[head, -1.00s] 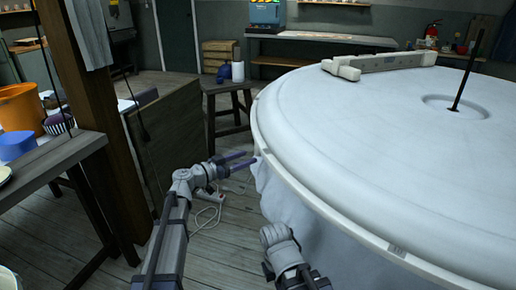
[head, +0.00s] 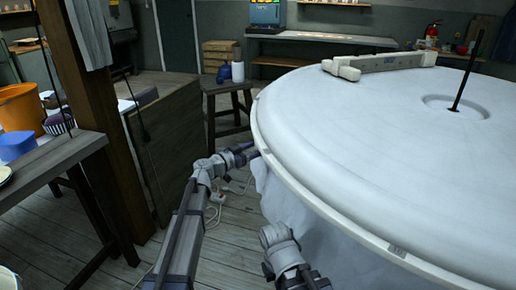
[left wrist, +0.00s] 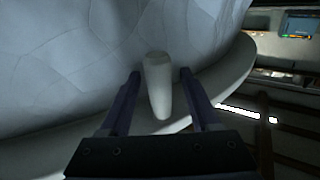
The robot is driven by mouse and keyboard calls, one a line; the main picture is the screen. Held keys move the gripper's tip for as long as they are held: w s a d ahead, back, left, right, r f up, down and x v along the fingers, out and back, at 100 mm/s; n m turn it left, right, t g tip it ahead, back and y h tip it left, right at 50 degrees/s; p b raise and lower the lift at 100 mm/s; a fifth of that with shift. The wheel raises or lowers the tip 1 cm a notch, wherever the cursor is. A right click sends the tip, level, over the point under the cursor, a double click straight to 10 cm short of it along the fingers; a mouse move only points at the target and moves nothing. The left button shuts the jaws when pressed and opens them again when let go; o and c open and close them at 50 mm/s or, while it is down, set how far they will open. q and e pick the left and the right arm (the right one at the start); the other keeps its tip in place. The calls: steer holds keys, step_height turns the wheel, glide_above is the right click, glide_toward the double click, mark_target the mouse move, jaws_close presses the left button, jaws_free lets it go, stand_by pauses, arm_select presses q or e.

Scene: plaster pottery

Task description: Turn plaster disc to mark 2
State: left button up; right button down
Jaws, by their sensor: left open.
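The large white plaster disc (head: 370,130) fills the right side of the head view, with a paler rim. My left gripper (head: 253,153) is at the disc's left edge, its fingertips partly hidden by the rim. In the left wrist view, my left gripper (left wrist: 160,76) is open, one finger on each side of a pale tapered peg (left wrist: 159,88) at the disc's rim (left wrist: 235,75). Gaps show between peg and fingers. A small grey marking (head: 398,250) is on the front rim; I cannot read it. My right arm is low in front of the disc, its fingers not visible.
A white bar-shaped tool (head: 378,64) lies on the disc's far edge. A thin dark rod (head: 467,70) stands in the disc's central hollow. A wooden post (head: 85,95) and panel (head: 165,150) stand left of my left arm. A cable lies on the floor.

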arm_select(q)
steer(key=shift+c, duration=0.2)
jaws_close()
stand_by(0.3)
stand_by(0.3)
